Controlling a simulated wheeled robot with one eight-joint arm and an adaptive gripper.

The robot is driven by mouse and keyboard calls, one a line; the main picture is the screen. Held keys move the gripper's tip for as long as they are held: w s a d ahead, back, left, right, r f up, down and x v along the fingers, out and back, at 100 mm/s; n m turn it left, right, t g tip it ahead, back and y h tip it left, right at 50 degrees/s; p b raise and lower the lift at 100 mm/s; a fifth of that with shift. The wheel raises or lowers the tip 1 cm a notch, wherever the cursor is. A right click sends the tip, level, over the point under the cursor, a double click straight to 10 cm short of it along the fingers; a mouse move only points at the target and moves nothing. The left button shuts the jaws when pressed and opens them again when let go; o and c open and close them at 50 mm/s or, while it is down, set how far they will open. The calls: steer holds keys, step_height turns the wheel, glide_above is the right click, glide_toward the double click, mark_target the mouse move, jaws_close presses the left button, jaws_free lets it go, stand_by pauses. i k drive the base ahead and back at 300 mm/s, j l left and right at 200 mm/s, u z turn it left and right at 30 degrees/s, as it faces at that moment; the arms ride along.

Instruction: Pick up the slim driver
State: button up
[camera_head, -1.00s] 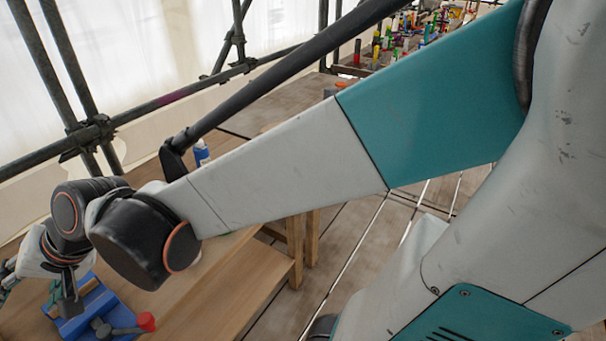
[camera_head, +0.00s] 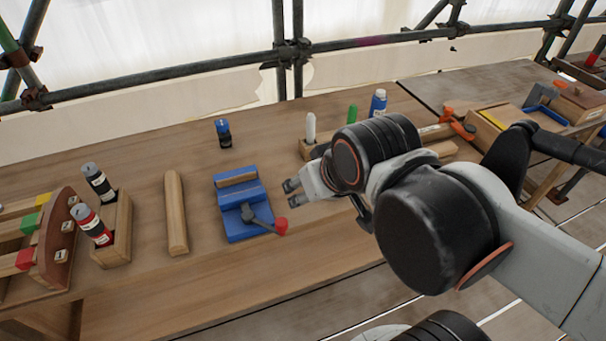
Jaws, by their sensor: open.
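My gripper (camera_head: 293,190) is open and empty. It points left, over or just beside the right side of a blue vise (camera_head: 235,190) with a red-tipped lever. I cannot tell for certain which thing is the slim driver. At the left edge, a brown curved rack (camera_head: 55,245) holds several wooden pieces with yellow, green and red parts. Behind my gripper, a white handle (camera_head: 310,127) and a green handle (camera_head: 351,115) stand upright, their lower parts partly hidden by my arm. My gripper is apart from all of these handles.
A wooden block (camera_head: 113,245) on the workbench (camera_head: 150,285) holds two bottles. A wooden bar (camera_head: 176,215) lies beside it. A dark blue bottle (camera_head: 223,133) stands at the back; another bottle (camera_head: 378,103) stands behind my arm. Scaffold pipes run behind the bench.

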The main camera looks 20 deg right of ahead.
mark_target(92, 225)
steer(key=u, duration=1.25)
